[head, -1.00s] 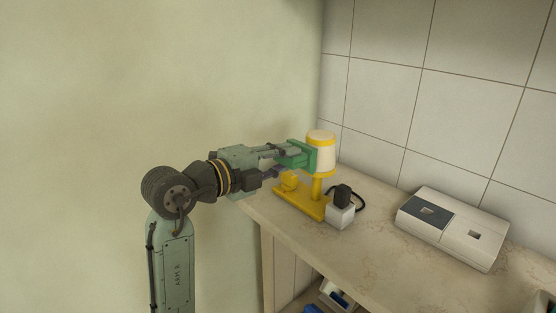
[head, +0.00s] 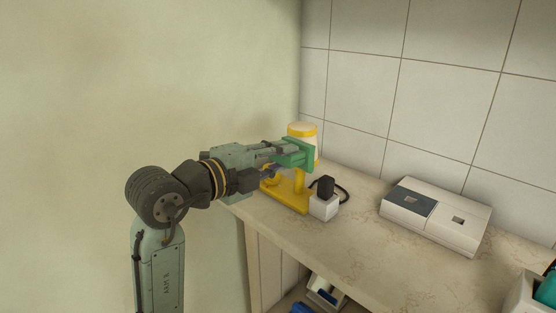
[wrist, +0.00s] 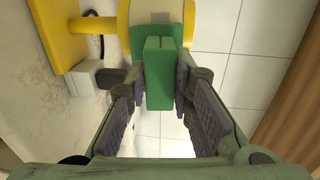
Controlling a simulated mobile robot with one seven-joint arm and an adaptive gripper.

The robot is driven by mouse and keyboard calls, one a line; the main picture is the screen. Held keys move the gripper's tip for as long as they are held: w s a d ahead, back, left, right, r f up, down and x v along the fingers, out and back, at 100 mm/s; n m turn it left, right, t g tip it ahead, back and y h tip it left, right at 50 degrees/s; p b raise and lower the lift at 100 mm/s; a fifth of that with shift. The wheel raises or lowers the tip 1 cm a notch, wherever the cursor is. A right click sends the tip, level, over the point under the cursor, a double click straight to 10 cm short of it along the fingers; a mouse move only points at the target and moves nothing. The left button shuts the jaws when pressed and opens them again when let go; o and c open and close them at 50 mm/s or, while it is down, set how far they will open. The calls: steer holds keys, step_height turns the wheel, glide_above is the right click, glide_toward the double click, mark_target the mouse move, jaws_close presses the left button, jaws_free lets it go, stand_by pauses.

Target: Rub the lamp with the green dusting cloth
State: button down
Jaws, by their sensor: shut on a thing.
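The lamp (head: 302,131) stands upright on the counter, with a pale shade, yellow rims and a yellow base (head: 292,201). My gripper (head: 286,160) is shut on the green dusting cloth (head: 299,158), a stiff block-like shape. The cloth overlaps the near side of the shade and hides part of it. In the wrist view the cloth (wrist: 159,75) sits between my two fingers, with the lamp shade (wrist: 150,12) just beyond it. The cloth looks close against the shade, but I cannot tell for certain whether they touch.
A white block with a black plug (head: 325,205) and dark cord sits beside the lamp base. A white-and-grey boxy device (head: 436,215) lies to the right on the marbled counter (head: 370,260). A plain wall is at left, tiles behind. An open container (head: 325,292) is below.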

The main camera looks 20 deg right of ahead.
steer(key=w, duration=0.1)
steer(key=w+a+b, duration=0.1)
steer(key=w, duration=0.1)
steer(key=w+a, duration=0.1)
steer(key=w, duration=0.1)
steer(key=shift+w, duration=0.25)
stand_by(0.4)
steer(key=b+v, duration=0.1)
steer(key=v, duration=0.5)
steer(key=shift+b, duration=0.4)
steer(key=shift+s+a, duration=0.1)
steer(key=shift+a, duration=0.05)
steer(key=v, duration=0.2)
steer(key=shift+s+a+b, duration=0.1)
steer(key=shift+a+b, duration=0.25)
stand_by(0.3)
steer(key=r+b+x, duration=0.1)
steer(key=x, duration=0.6)
steer(key=shift+f+b, duration=0.35)
steer(key=shift+f, duration=0.1)
